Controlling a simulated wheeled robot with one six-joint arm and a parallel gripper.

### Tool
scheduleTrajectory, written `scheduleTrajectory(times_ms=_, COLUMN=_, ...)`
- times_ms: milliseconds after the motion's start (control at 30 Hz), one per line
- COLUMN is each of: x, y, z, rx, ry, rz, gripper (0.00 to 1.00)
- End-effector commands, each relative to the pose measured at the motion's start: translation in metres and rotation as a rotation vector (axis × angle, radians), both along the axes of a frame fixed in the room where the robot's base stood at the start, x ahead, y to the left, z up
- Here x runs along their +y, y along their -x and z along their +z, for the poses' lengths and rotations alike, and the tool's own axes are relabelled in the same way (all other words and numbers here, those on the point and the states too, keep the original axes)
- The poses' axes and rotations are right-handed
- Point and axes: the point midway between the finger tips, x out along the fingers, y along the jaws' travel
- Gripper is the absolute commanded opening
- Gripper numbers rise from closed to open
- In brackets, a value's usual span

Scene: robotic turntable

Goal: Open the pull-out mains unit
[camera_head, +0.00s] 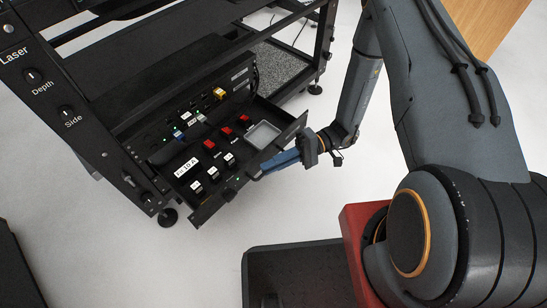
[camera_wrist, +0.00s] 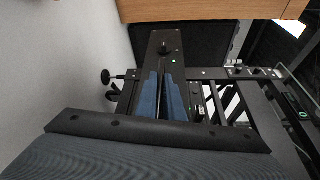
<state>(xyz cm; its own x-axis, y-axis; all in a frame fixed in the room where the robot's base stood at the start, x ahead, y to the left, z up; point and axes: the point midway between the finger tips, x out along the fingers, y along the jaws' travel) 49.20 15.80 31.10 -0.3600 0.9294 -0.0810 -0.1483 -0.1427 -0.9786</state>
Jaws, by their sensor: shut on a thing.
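The pull-out mains unit (camera_head: 202,215) is a black drawer in the lower part of the rack. It stands out from the rack, with its inside showing: red and black switches, white labels and a grey square tray (camera_head: 263,135). My gripper (camera_head: 262,169) comes from the right, its blue fingers shut at the middle of the drawer's front panel. In the wrist view, the fingers (camera_wrist: 162,78) point at the black front panel (camera_wrist: 165,38), which has a dark knob and a green light. The gripped part, likely a handle, is hidden between the fingers.
The black rack (camera_head: 95,130) with "Laser", "Depth" and "Side" labels stands at left, on feet. A wooden surface (camera_head: 485,25) is at the upper right.

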Motion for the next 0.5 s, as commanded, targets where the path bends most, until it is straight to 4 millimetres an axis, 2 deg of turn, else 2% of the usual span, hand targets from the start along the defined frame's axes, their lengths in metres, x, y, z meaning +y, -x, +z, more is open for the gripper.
scheduleTrajectory(times_ms=300, x=-0.0002, y=0.0007, z=0.0, rx=0.0, ry=0.0, rz=0.002, gripper=0.0)
scheduleTrajectory(times_ms=333, x=-0.0002, y=0.0007, z=0.0, rx=0.0, ry=0.0, rz=0.002, gripper=0.11)
scheduleTrajectory(times_ms=400, x=-0.0003, y=0.0006, z=0.0, rx=0.0, ry=0.0, rz=0.001, gripper=0.23)
scheduleTrajectory(times_ms=433, x=-0.0003, y=0.0006, z=0.0, rx=0.0, ry=0.0, rz=0.001, gripper=0.26)
scheduleTrajectory(times_ms=500, x=-0.0004, y=0.0005, z=-0.0001, rx=0.0, ry=0.0, rz=0.001, gripper=0.26)
